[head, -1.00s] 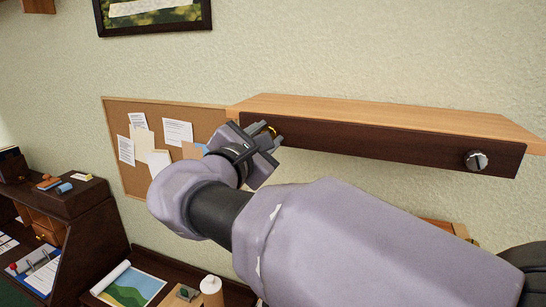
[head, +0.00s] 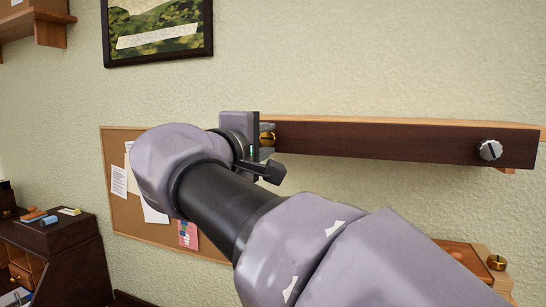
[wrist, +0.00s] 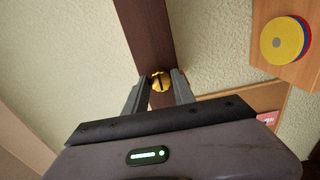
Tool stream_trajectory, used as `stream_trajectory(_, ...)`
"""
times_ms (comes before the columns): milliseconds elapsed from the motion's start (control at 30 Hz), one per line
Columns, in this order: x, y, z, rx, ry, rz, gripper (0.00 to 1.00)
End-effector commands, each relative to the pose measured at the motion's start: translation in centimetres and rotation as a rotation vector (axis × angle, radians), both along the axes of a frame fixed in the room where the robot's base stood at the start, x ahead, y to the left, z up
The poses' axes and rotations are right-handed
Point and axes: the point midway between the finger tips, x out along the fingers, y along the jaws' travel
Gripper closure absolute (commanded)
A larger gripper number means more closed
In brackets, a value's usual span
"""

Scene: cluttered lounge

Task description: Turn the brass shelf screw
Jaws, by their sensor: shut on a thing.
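The brass shelf screw (head: 267,138) sits at the left end of the dark front board of the wall shelf (head: 380,141). Its slotted head also shows in the wrist view (wrist: 160,82), against the dark board. My gripper (head: 270,152) is shut on the brass screw, one finger on each side of it. In the wrist view my gripper (wrist: 159,92) points straight at the screw head. In the head view the jaws partly hide the screw. A silver slotted screw (head: 490,150) sits at the right end of the same board.
A cork board (head: 127,218) with pinned papers hangs behind my arm. A framed picture (head: 158,60) hangs above it. A dark desk (head: 60,240) stands at lower left. A brass knob-like piece (head: 497,262) is at lower right. A yellow disc (wrist: 284,40) shows in the wrist view.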

Motion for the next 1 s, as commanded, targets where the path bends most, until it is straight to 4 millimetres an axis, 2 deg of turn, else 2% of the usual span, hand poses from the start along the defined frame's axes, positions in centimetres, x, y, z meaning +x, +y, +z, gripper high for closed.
stream_trajectory(33, 0.02, 0.02, -0.49, 0.034, -0.012, 0.000, 1.00)
stream_trajectory(500, 0.02, 0.03, -0.30, 0.279, -0.100, -0.001, 1.00)
stream_trajectory(1000, 0.02, 0.03, -0.17, 0.324, -0.116, -0.001, 1.00)
